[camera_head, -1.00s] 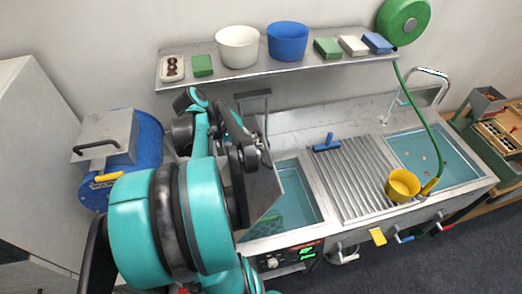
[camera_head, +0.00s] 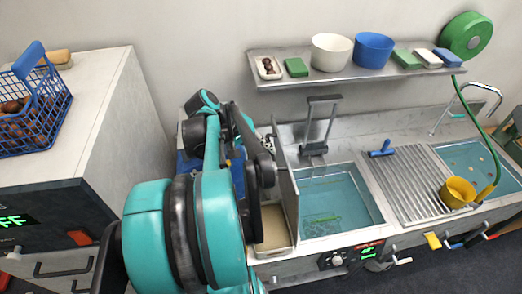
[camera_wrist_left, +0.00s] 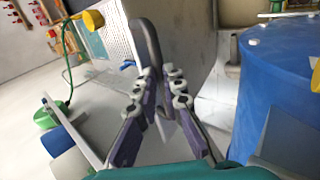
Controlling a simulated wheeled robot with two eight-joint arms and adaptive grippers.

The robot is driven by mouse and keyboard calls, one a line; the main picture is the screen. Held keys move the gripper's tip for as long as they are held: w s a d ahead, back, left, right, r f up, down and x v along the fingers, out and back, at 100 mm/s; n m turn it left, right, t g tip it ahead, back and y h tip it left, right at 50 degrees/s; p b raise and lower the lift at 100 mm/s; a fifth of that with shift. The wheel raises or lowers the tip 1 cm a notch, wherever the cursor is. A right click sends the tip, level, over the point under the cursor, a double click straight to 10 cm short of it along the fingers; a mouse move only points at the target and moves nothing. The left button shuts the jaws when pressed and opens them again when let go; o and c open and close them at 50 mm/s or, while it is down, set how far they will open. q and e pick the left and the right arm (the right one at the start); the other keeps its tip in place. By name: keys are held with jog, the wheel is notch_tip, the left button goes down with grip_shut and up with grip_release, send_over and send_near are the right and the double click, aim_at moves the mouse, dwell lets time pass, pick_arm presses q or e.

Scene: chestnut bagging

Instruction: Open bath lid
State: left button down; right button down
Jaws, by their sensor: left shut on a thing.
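The bath (camera_head: 335,205) is a steel basin of water left of the ribbed drainboard, with a green mesh shape visible in the water. Its grey metal lid (camera_head: 289,192) stands about upright at the bath's left edge, seen nearly edge-on, and the water is uncovered. My left gripper (camera_head: 264,160) is at the lid's left side, partly hidden by my own arm. In the left wrist view, my left gripper (camera_wrist_left: 161,78) is shut on a dark rounded bar, the lid handle (camera_wrist_left: 146,45). My right gripper is out of view.
A steel stand (camera_head: 316,125) rises behind the bath. A blue drum (camera_wrist_left: 285,70) is close beside the left gripper. A blue basket (camera_head: 35,110) sits on a cabinet at left. A shelf (camera_head: 350,74) with bowls hangs above.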

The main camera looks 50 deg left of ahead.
pick_arm(q)
jog(key=shift+s+d+f+g, duration=0.2)
jog(key=shift+s+f, duration=0.15)
jog(key=shift+f, duration=0.2)
jog(key=shift+s+d+f+g, duration=0.1)
jog(key=shift+s+d+f, duration=0.15)
jog(key=shift+f, duration=0.3)
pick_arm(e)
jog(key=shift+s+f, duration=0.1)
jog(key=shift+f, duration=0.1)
pick_arm(q)
jog(key=c, duration=2)
grip_release()
jog(key=o, duration=0.4)
jog(key=shift+w+a+f, duration=0.1)
jog(key=shift+w, duration=0.15)
jog(key=shift+w+a, duration=0.25)
jog(key=shift+w, duration=0.15)
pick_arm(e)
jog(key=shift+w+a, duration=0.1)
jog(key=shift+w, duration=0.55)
pick_arm(q)
jog(key=shift+a+r, duration=0.1)
jog(key=shift+r, duration=0.15)
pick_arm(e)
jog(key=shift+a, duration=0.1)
